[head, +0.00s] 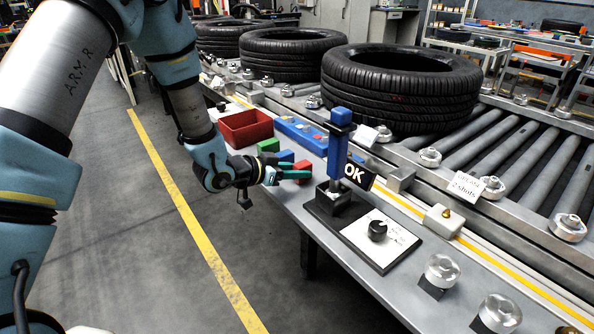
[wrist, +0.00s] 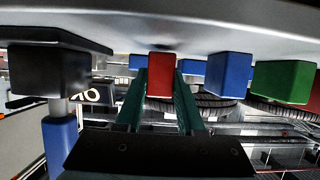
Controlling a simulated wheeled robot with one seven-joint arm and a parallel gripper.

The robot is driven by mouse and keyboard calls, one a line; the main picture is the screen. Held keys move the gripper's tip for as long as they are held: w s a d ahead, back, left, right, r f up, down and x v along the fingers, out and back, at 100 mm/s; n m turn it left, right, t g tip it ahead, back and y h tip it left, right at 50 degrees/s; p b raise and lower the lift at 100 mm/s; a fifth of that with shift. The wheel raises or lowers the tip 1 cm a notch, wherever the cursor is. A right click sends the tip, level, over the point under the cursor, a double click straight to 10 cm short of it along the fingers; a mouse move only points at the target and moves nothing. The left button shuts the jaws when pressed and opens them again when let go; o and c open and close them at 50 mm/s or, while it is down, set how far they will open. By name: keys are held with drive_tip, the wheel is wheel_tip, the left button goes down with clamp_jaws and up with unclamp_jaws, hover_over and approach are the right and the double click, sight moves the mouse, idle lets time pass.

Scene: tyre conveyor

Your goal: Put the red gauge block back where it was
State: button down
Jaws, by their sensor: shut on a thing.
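The red gauge block (head: 302,167) is between the teal fingers of my gripper (head: 284,173), at the near edge of the grey bench. The wrist view, which looks upside down, shows the red block (wrist: 161,76) with one finger on each side. My gripper is shut on it. The block is at or just above the bench top; I cannot tell if it touches. A blue block (head: 286,157) and a green block (head: 268,146) stand in line beyond it, also seen in the wrist view as blue (wrist: 229,76) and green (wrist: 284,82).
A blue-columned stand (head: 338,150) on a black base is close on the right, with an OK sign (head: 357,174) behind. A red bin (head: 246,128) and a blue tray (head: 300,134) lie beyond the blocks. Tyres (head: 400,90) rest on the roller conveyor behind.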

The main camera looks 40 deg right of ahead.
drive_tip(key=shift+f, duration=0.2)
drive_tip(key=shift+f, duration=0.2)
drive_tip(key=c, duration=0.5)
unclamp_jaws()
drive_tip(key=shift+r, duration=0.15)
